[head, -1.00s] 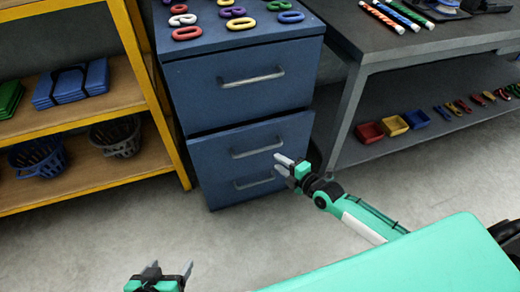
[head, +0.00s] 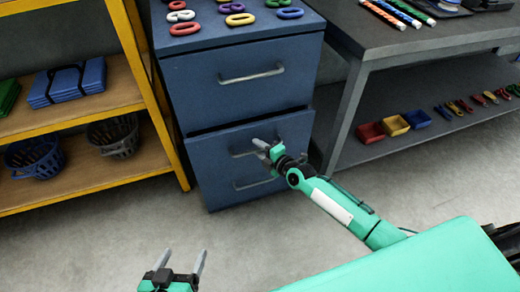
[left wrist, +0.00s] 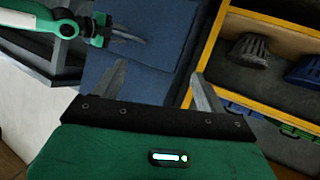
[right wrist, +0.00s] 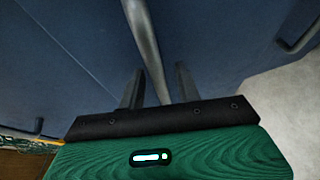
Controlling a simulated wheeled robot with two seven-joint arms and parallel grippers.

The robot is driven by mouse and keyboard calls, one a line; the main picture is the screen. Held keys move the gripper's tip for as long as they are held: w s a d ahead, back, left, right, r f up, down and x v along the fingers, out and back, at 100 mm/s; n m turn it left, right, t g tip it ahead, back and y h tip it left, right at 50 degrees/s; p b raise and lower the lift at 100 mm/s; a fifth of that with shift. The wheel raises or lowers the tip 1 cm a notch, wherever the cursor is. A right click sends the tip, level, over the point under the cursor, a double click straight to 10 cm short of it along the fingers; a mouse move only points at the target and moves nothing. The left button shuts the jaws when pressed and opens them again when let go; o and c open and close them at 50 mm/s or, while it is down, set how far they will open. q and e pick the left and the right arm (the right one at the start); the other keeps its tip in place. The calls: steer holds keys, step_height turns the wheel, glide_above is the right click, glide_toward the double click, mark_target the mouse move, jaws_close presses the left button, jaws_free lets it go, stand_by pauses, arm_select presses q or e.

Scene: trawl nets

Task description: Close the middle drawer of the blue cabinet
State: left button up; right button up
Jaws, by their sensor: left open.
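The blue cabinet (head: 170,75) stands in the middle of the head view, with three stacked drawers. The middle drawer (head: 208,150) appears to stick out slightly below the top drawer (head: 205,92). My right gripper (head: 262,143) is at the middle drawer's handle (right wrist: 142,35) and partly hides it in the head view. In the right wrist view, its fingers (right wrist: 158,88) are apart and the handle bar runs between them; contact is unclear. My left gripper (head: 183,262) is open and empty, low in front of the cabinet.
A dark table (head: 400,45) with a lower shelf holding small bins stands to the right. Coloured rings lie on the cabinet top. The floor in front is clear.

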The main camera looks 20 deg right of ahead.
jaws_close()
arm_select(q)
step_height(320, 180, up, 6)
steer(key=w+t+h+b, duration=0.1)
steer(key=w+t+b, duration=0.1)
steer(key=t, duration=0.2)
steer(key=shift+w+d+f+t, duration=0.2)
steer(key=shift+w+d+t, duration=0.1)
steer(key=shift+w, duration=0.05)
arm_select(e)
steer(key=w, duration=0.3)
steer(key=shift+w+r, duration=0.1)
steer(key=shift+w, duration=0.3)
jaws_free()
steer(key=shift+w, duration=0.15)
arm_select(q)
steer(key=shift+w, duration=0.1)
steer(key=shift+f, duration=0.1)
